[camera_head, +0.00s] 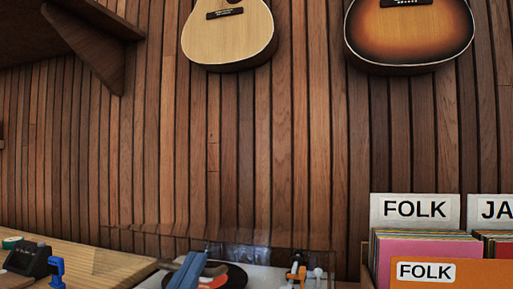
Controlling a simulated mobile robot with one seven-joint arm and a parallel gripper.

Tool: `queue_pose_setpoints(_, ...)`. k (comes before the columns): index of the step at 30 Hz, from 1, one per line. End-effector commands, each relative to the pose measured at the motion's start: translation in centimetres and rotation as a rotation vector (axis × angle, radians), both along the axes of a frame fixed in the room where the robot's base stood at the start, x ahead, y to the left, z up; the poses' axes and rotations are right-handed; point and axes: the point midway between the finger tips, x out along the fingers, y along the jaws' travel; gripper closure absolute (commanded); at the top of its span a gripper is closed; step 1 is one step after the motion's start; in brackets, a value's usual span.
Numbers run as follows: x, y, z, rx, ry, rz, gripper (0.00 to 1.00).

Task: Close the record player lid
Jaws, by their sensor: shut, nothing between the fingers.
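The record player (255,274) is at the bottom edge of the head view, and its lower part is cut off. A dark record (236,277) with an orange-red label shows on its pale deck. The clear, tinted lid (130,237) shows as a see-through panel with thin edges above and behind the deck. It looks raised, but its exact angle cannot be told. A blue and grey long object (187,271) overlaps the record; whether it rests there or is in front cannot be told. I cannot make out my gripper in this view.
A crate (440,273) of records with FOLK labels stands close on the right. A wooden counter (95,265) holds a dark dispenser-like object (27,260) and a small blue object (57,271). A small orange object (297,272) is by the deck. Two guitars hang above.

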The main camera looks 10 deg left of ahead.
Motion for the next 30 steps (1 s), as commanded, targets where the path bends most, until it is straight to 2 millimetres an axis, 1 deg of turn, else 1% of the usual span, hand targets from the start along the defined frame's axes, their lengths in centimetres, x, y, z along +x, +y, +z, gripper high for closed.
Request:
queue_pose_setpoints(1,-0.1,0.0,-1.4,0.001,0.001,0.0,1.0)
queue_pose_setpoints(3,-0.3,0.0,-2.0,0.001,0.001,-0.001,1.0)
queue_pose_setpoints(12,-0.6,0.0,-4.0,0.0,0.0,0.0,1.0)
queue_pose_setpoints(18,-0.7,0.0,-4.4,0.0,0.0,0.0,1.0)
queue_pose_setpoints(30,-0.7,0.0,-4.4,0.0,0.0,0.0,1.0)
